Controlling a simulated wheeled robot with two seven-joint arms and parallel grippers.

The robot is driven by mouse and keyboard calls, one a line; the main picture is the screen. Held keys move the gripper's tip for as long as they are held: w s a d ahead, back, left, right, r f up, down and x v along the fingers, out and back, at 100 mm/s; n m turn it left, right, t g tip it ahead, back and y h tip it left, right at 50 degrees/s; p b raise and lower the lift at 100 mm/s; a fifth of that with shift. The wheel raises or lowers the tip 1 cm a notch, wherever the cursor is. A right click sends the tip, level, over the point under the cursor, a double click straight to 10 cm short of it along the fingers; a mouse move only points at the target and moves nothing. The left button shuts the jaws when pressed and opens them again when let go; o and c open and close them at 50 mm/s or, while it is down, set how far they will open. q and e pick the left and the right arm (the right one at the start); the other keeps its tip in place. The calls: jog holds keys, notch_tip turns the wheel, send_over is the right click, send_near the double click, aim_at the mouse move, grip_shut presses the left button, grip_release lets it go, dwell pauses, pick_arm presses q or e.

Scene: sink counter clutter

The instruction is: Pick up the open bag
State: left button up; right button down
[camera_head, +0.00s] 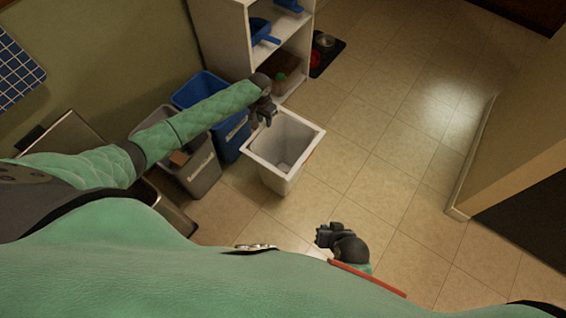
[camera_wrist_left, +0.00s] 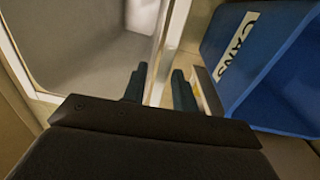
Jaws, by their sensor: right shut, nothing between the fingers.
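A white open-topped bin (camera_head: 256,159) stands on the tiled floor, with a grey interior that may be a bag or liner; I cannot make out a separate bag. My left gripper (camera_head: 264,117) is over the bin's back left rim. In the left wrist view, its two fingers (camera_wrist_left: 160,88) are apart, with the pale rim (camera_wrist_left: 170,50) passing between or just beyond them; contact is unclear. The bin's interior (camera_wrist_left: 90,50) shows at the left there. My right gripper (camera_head: 323,236) is shut and empty above the floor, in front and to the right of the bin.
A blue bin (camera_head: 232,138) stands left of the white bin, labelled CANS in the left wrist view (camera_wrist_left: 265,60). A grey bin (camera_head: 203,172) is further left. A white shelf (camera_head: 222,35) stands behind. Floor at right is clear up to a wall (camera_head: 500,150).

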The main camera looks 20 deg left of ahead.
pick_arm(q)
jog(key=shift+w+d+f, duration=0.1)
jog(key=shift+d+f, duration=0.05)
jog(key=shift+f, duration=1.8)
jog(key=shift+d+f, duration=0.1)
jog(key=shift+f, duration=1.85)
grip_shut()
